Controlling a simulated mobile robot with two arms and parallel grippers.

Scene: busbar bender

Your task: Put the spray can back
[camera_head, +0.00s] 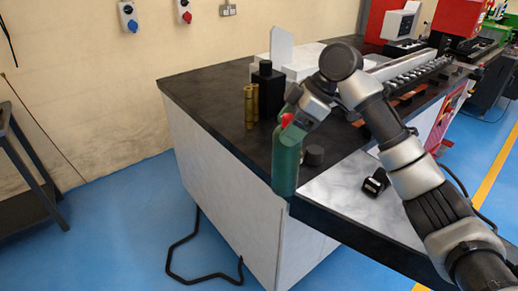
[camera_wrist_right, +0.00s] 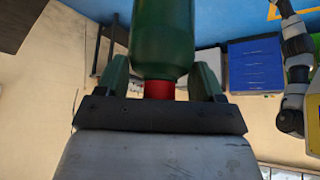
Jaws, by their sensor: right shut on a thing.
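The green spray can (camera_head: 286,160) with a red top is upright at the near corner of the dark-topped bench (camera_head: 215,97) in the head view. My right gripper (camera_head: 291,116) is shut on it near its red top, coming from above. I cannot tell whether its base touches the bench. In the right wrist view the can (camera_wrist_right: 163,35) sits between the two fingers of the gripper (camera_wrist_right: 160,82), with its red neck at the palm. My left gripper is not in view.
A black bottle (camera_head: 267,90) and brass-coloured cylinders (camera_head: 251,105) stand behind the can. A dark round knob (camera_head: 314,155) and a small black item (camera_head: 375,182) lie to the right. The busbar machine (camera_head: 410,75) fills the bench's far right.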

